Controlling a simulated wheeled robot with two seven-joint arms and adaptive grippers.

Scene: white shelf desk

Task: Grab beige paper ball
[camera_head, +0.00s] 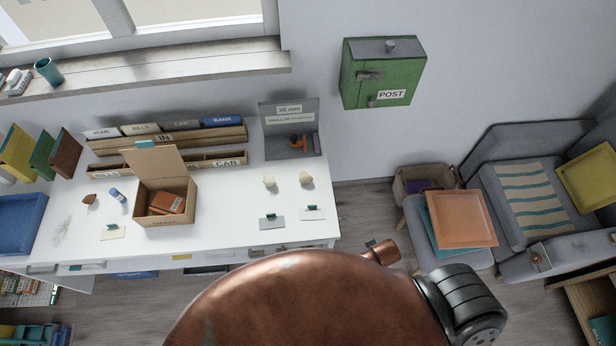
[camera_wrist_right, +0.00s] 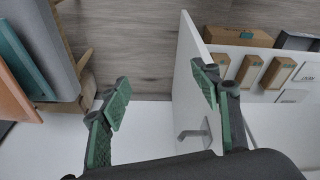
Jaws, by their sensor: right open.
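Two small beige crumpled lumps that look like paper balls lie on the right part of the white desk (camera_head: 215,235) in the head view. The left beige paper ball (camera_head: 269,181) and the right beige paper ball (camera_head: 306,178) stand a little apart, behind two small labelled cards. In the right wrist view, my right gripper (camera_wrist_right: 162,95) has its green-padded fingers spread wide with nothing between them. It faces the floor beside a white panel, and neither ball shows there. My left gripper is in neither view.
An open cardboard box (camera_head: 178,203) holds brownish items on the desk, with a brown crumpled piece (camera_head: 89,199) to its left. A grey display stand (camera_head: 290,130) stands behind the balls. A chair with an orange tray (camera_head: 460,220) is right of the desk, across a floor gap.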

